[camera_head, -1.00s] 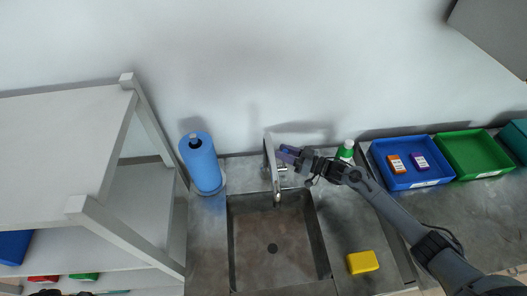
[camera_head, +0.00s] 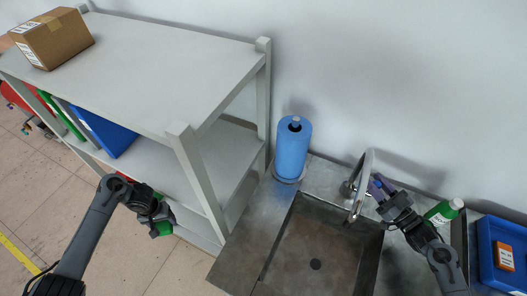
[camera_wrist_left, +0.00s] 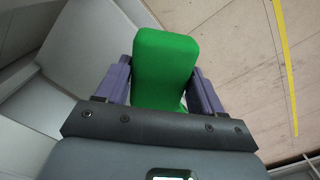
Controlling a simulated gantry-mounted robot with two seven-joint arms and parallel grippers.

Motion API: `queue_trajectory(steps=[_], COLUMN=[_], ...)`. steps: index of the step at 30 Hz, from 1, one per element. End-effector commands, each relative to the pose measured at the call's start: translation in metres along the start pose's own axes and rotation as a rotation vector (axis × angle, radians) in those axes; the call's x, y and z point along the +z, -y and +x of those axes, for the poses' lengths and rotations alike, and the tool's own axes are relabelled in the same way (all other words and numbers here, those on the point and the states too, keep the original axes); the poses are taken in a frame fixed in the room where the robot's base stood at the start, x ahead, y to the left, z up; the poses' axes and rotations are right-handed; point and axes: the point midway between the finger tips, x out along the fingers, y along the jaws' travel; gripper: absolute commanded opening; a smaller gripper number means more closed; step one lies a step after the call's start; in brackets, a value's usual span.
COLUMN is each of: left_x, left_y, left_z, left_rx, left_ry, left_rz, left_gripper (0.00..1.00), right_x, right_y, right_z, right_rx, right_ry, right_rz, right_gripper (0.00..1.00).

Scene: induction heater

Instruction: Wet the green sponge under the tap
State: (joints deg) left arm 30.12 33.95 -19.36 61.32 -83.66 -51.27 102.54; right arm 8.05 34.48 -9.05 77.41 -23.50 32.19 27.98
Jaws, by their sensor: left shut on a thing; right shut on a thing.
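The green sponge (camera_head: 162,229) is in my left gripper (camera_head: 160,216), off the floor in front of the white shelf. In the left wrist view the sponge (camera_wrist_left: 165,65) sits upright between the two purple fingers, which are shut on it. The curved metal tap (camera_head: 367,165) stands at the back edge of the metal sink (camera_head: 308,248), to the right of the sponge. My right gripper (camera_head: 377,188) is shut at the tap's right side, on what looks like its lever; the lever is mostly hidden. No water stream shows.
A blue paper roll (camera_head: 293,150) stands behind the sink. A green-and-white bottle (camera_head: 444,212) and a blue tray (camera_head: 488,245) are on the right. The basin is empty.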

Motion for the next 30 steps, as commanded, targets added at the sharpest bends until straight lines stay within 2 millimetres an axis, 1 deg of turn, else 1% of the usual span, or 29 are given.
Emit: queue_trajectory(steps=[3,4,8,16,20,23,30], left_x=[0.0,0.0,0.0,0.0,0.0,0.0,0.0], left_y=[-0.001,-0.001,-0.001,-0.001,-0.001,-0.001,0.0], left_z=[-0.001,-0.001,-0.001,-0.001,-0.001,0.0,0.001], left_rx=[0.001,0.001,0.001,0.001,0.001,0.001,0.001], left_ry=[0.0,0.0,0.0,0.0,0.0,0.0,0.0], left_rz=[0.0,0.0,0.0,0.0,0.0,0.0,0.0], left_gripper=[0.43,0.43,0.43,0.43,0.43,0.43,0.43], right_x=[-0.001,-0.001,-0.001,0.0,0.0,0.001,0.001], right_y=[0.0,0.0,0.0,0.0,0.0,0.0,0.0], right_z=[0.0,0.0,0.0,0.0,-0.006,-0.016,-0.051], right_rx=[-0.001,-0.001,-0.001,-0.001,0.0,-0.001,-0.001], right_ry=[0.001,0.001,0.001,0.001,0.002,0.003,0.004], right_rz=[0.0,0.0,0.001,0.001,0.002,0.002,0.002], right_gripper=[0.0,0.35,0.55,0.56,0.56,0.56,0.56])
